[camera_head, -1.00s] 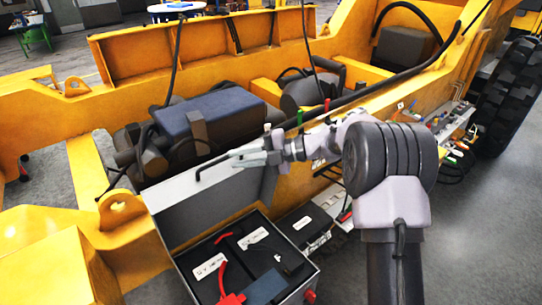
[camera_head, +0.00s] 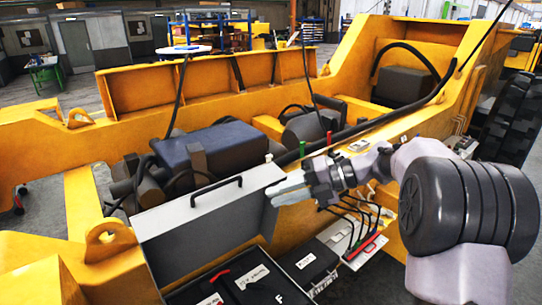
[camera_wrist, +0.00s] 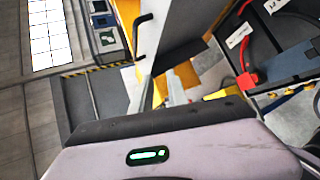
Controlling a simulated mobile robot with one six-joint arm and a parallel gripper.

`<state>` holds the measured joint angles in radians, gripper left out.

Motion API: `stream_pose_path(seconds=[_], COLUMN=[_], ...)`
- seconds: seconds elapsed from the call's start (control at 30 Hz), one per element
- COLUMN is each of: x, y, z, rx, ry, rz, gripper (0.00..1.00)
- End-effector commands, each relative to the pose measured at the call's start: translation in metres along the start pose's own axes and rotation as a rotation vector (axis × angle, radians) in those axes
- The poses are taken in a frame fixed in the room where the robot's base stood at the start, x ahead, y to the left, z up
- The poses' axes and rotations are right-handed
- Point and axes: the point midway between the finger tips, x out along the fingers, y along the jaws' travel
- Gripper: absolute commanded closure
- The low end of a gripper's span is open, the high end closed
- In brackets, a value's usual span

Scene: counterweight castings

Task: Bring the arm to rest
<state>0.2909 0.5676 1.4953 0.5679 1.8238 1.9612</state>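My gripper (camera_head: 284,190) is in the head view, right of the upper edge of an open grey lid (camera_head: 200,232). Its pale fingers point left and overlap from this angle, so I cannot tell whether they are open or shut. I see nothing hanging from them. My arm reaches in from the right side of the picture. In the wrist view, my pale wrist housing with a green light fills the bottom. The fingers are not clear there. The lid (camera_wrist: 184,22) and its black handle (camera_wrist: 142,36) show above the housing.
Below the lid, the grey box holds black labelled units (camera_head: 252,284) with a red cable. A small black unit (camera_head: 308,262) and a cabled strip (camera_head: 362,248) lie to its right. The yellow machine frame (camera_head: 70,128) surrounds a dark blue-topped block (camera_head: 210,145). A large tyre (camera_head: 505,118) stands right.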

Motion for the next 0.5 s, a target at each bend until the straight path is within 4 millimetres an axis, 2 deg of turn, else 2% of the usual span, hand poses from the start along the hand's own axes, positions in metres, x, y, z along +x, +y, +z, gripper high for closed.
stream_pose_path(seconds=[0.03,0.17,0.2,0.27,0.3,0.37,0.4,0.5], x=[0.026,0.059,0.066,0.075,0.08,0.086,0.09,0.096], y=[-0.042,-0.109,-0.131,-0.167,-0.193,-0.234,-0.261,-0.322], z=[-0.03,-0.112,-0.137,-0.173,-0.196,-0.229,-0.249,-0.289], rx=[-0.188,-0.801,-0.991,-1.277,-1.467,-1.746,-1.924,-2.306], ry=[0.019,0.144,0.2,0.301,0.378,0.514,0.612,0.872], rz=[-0.079,-0.311,-0.374,-0.46,-0.512,-0.581,-0.62,-0.687], gripper=[0.8,0.8,0.8,0.8,0.8,0.8,0.8,0.8])
